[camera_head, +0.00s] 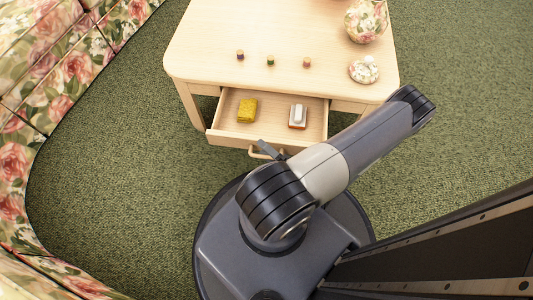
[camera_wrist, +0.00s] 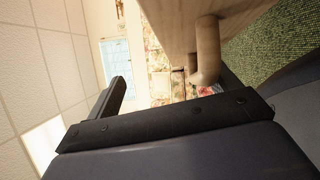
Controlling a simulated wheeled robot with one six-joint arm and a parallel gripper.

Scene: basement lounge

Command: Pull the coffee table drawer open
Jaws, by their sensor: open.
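The coffee table (camera_head: 205,45) is pale wood. Its drawer (camera_head: 232,133) stands out from the table front, open, with its inside showing. A curved wooden handle (camera_head: 256,154) is on the drawer front; it also shows close up in the wrist view (camera_wrist: 206,62). My gripper (camera_head: 268,150) is at the handle, partly hidden by my arm in the head view. In the wrist view my gripper (camera_wrist: 172,88) is open, with the handle near its right side. I cannot tell whether a finger touches the handle.
In the drawer lie a yellow block-like item (camera_head: 247,110) and a white and reddish item (camera_head: 298,116). Several small items, a floral vase (camera_head: 366,20) and a floral pot (camera_head: 364,70) stand on the tabletop. A floral sofa (camera_head: 50,65) borders the left. Green carpet right of the table is clear.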

